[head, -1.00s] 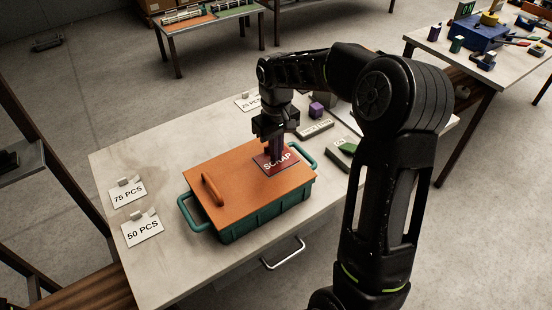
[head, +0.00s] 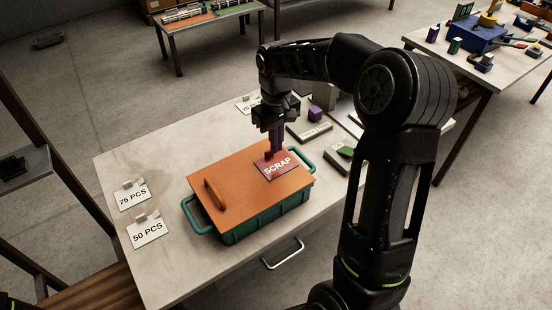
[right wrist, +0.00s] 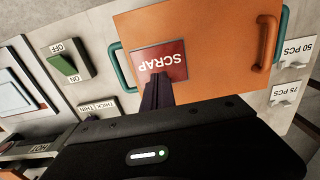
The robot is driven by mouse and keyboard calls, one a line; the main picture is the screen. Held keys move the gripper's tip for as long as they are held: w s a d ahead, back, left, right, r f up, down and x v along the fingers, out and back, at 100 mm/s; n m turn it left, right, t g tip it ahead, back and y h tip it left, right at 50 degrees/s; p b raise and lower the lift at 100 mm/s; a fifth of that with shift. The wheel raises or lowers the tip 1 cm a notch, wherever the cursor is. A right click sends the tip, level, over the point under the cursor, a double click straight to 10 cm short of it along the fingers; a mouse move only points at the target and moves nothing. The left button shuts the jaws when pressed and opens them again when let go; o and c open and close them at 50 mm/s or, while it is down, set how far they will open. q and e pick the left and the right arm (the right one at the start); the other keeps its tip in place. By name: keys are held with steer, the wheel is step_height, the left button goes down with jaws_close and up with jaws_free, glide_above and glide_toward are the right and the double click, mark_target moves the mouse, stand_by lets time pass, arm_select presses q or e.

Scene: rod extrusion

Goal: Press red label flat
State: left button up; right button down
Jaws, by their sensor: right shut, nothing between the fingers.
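The red label (head: 279,168) reading SCRAP lies on the orange lid (head: 240,189) of a green crate (head: 262,215), at the lid's right end. It also shows in the right wrist view (right wrist: 170,60). It looks flat on the lid. My right gripper (head: 276,152) is shut and empty, pointing down at the label's far edge. In the right wrist view its fingers (right wrist: 157,84) overlap that edge. I cannot tell whether the tips touch the label. My left gripper is not in view.
The lid has an orange handle (head: 214,194). Cards marked 75 PCS (head: 132,195) and 50 PCS (head: 147,231) stand left of the crate. A purple block (head: 315,113) and a green switch (head: 345,153) are behind and right. The table's front left is clear.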

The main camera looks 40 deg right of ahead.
step_height(320, 180, up, 2)
steer(key=shift+r+p, duration=0.25)
steer(key=shift+p, duration=0.45)
